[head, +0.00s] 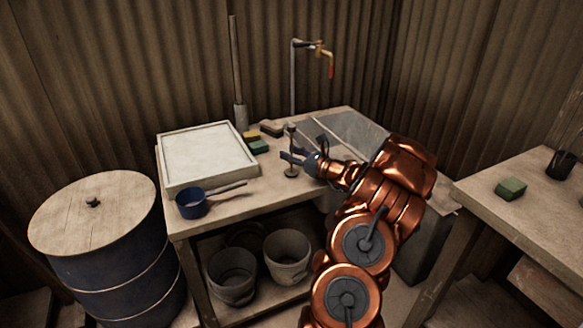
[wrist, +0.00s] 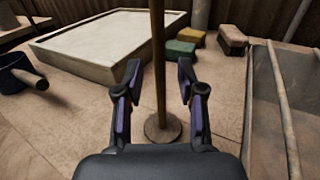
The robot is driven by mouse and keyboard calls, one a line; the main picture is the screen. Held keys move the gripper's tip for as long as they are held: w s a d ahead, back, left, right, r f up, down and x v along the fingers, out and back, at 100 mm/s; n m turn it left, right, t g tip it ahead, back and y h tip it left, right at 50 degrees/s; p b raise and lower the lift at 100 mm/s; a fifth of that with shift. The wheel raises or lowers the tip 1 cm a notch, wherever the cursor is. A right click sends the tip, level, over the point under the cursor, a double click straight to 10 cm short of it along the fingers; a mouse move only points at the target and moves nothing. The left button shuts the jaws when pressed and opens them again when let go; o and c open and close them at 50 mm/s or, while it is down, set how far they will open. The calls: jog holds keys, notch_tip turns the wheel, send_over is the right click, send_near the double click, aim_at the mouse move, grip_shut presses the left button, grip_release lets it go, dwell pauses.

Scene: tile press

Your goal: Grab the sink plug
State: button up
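A thin upright brownish rod on a round base (head: 291,172), which looks like the sink plug, stands on the wooden table left of the sink (head: 352,130). In the wrist view the rod (wrist: 158,60) rises between my gripper's fingers, with its round base on the tabletop beyond them. My gripper (head: 303,151) is open, one finger on each side of the rod. In the wrist view the gripper (wrist: 159,82) shows gaps between both fingers and the rod. The sink's edge (wrist: 284,110) is to the right there.
A white tray (head: 168,180) and a blue pan (head: 190,205) are on the table's left. Green and yellow sponges (head: 259,147) and a brush (head: 271,128) lie behind the rod. A tap (head: 318,46) stands at the back. A barrel (head: 70,235) is at left, another table (head: 480,195) at right.

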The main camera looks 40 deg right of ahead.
grip_shut()
dwell(0.3)
dwell(0.4)
